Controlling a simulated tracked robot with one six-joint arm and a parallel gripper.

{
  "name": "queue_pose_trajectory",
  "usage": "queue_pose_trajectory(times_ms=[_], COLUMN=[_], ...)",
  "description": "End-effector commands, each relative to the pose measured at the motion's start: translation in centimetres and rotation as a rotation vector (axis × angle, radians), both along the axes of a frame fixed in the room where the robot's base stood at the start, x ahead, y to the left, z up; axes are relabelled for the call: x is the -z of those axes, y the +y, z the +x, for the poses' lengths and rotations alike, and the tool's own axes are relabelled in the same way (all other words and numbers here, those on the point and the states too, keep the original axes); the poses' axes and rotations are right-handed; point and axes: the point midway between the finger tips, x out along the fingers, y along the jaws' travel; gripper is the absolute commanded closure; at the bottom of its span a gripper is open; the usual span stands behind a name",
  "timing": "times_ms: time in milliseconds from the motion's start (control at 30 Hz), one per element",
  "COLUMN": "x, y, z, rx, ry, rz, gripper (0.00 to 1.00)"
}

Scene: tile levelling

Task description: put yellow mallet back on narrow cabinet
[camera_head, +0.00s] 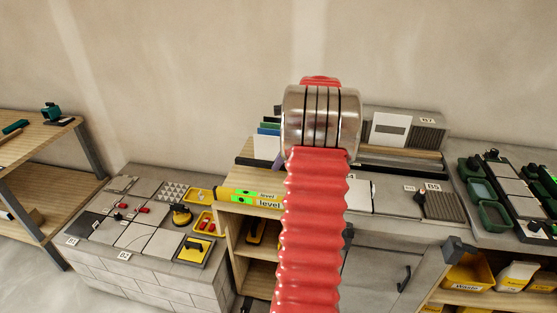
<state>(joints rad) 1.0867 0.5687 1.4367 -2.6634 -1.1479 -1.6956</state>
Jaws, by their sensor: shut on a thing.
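A narrow wooden cabinet (238,179) with open shelves stands in the middle, partly covered by my red ribbed arm.
A low grey bench (135,262) with tiles, red pieces and yellow trays is at left. A wooden shelf unit (38,155) is farther left. A grey counter (385,230) with tile samples extends right.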

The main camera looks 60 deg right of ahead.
Motion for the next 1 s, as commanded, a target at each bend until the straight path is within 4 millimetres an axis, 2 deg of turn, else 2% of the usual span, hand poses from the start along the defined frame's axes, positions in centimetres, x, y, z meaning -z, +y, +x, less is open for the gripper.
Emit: queue_pose_trajectory(times_ms=[1000], x=[6.5], y=[-0.1], z=[-0.1], rx=[0.002], ry=[-0.001], rz=[-0.001], gripper=[1.00])
